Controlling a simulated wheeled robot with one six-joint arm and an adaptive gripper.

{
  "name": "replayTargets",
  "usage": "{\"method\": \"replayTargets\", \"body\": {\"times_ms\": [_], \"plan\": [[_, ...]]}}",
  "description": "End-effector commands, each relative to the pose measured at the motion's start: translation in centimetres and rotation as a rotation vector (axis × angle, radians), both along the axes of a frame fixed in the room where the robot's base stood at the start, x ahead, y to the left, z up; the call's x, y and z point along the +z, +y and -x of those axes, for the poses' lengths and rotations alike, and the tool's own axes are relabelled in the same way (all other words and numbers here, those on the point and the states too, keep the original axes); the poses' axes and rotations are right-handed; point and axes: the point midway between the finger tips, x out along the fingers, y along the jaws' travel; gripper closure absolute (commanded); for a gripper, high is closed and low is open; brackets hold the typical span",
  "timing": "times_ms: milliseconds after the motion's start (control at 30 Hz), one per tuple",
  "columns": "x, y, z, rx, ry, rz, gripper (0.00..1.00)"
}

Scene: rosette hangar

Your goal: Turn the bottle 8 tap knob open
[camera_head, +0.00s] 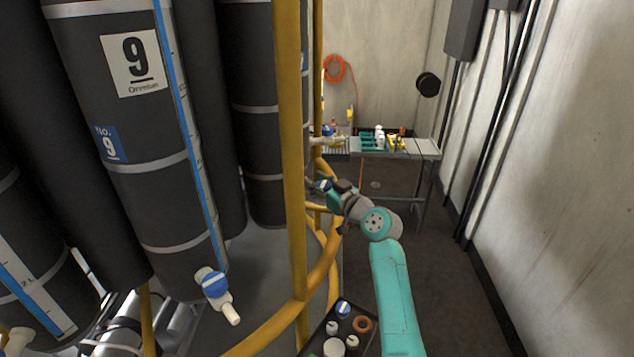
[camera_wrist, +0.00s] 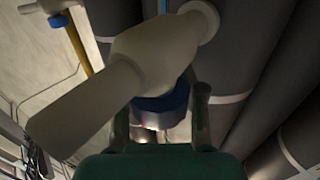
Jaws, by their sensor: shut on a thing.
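In the wrist view, the two fingers (camera_wrist: 160,112) are shut around a blue tap knob (camera_wrist: 165,108), one on each side. The cream tap body (camera_wrist: 150,60) covers part of the knob, and its spout points to the lower left. A dark tall bottle (camera_head: 262,150) stands behind the bottle marked 9; its own number is hidden, so I cannot read which it is.
Bottle 9 (camera_head: 120,200) is at the left, with its own blue-knobbed tap (camera_head: 214,284). Yellow rails (camera_head: 292,150) stand between the bottles and my arm. A dark tray (camera_head: 318,340) with small items is below. A workbench (camera_head: 420,148) is at the back. The right-hand floor is clear.

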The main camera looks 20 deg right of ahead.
Motion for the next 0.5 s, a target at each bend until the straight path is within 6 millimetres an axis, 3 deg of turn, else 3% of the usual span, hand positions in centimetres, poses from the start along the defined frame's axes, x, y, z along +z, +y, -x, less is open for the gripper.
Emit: {"method": "replayTargets", "body": {"times_ms": [500], "plan": [[-0.25, -0.04, 0.14, 0.069, 0.005, -0.001, 0.96]]}}
